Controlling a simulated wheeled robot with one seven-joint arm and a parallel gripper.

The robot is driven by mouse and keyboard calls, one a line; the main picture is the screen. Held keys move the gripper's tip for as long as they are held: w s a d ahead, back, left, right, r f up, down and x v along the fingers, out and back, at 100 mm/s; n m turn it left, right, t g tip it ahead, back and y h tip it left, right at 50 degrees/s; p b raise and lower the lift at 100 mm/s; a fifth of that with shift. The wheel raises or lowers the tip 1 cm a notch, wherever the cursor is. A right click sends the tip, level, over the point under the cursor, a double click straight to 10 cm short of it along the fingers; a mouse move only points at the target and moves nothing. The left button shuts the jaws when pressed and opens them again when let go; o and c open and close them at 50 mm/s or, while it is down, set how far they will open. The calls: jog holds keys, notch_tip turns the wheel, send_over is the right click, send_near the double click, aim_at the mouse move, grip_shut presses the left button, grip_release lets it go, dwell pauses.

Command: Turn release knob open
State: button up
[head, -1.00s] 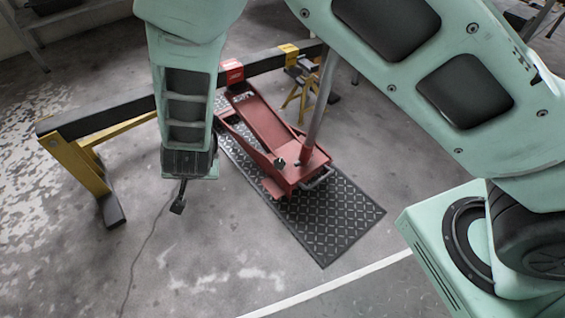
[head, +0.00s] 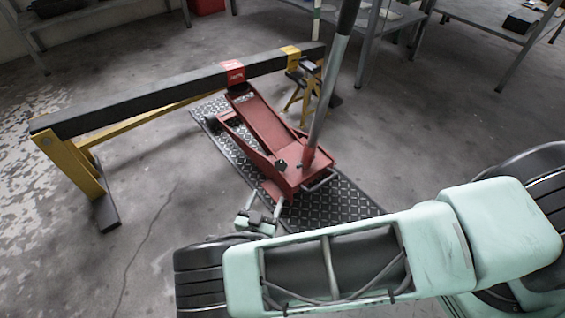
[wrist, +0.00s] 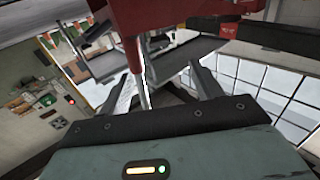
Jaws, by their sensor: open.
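The red floor jack (head: 263,140) stands on a dark patterned mat, its long grey handle (head: 327,95) rising steeply from its near end. A small black knob (head: 281,163) sits on top of the jack body, left of the handle base; I cannot be sure that it is the release knob. My gripper (head: 264,209) is low at the near left corner of the jack, below the knob in the picture. In the wrist view, its two fingers are apart and empty (wrist: 162,75). A red part of the jack (wrist: 160,12) hangs across the top of that view.
A black beam (head: 150,97) on yellow stands spans behind the jack, its middle over the jack's far end. The mat (head: 335,205) lies under the jack. Metal tables (head: 385,18) stand at the back right.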

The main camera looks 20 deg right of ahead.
aim_at(280, 167)
jog(key=b+x, duration=0.4)
jog(key=x, duration=1)
jog(key=shift+w+d+f+b, duration=0.15)
jog(key=shift+w+d+b, duration=0.05)
jog(key=shift+w+b, duration=0.1)
jog(key=shift+x, duration=0.8)
jog(key=c, duration=1)
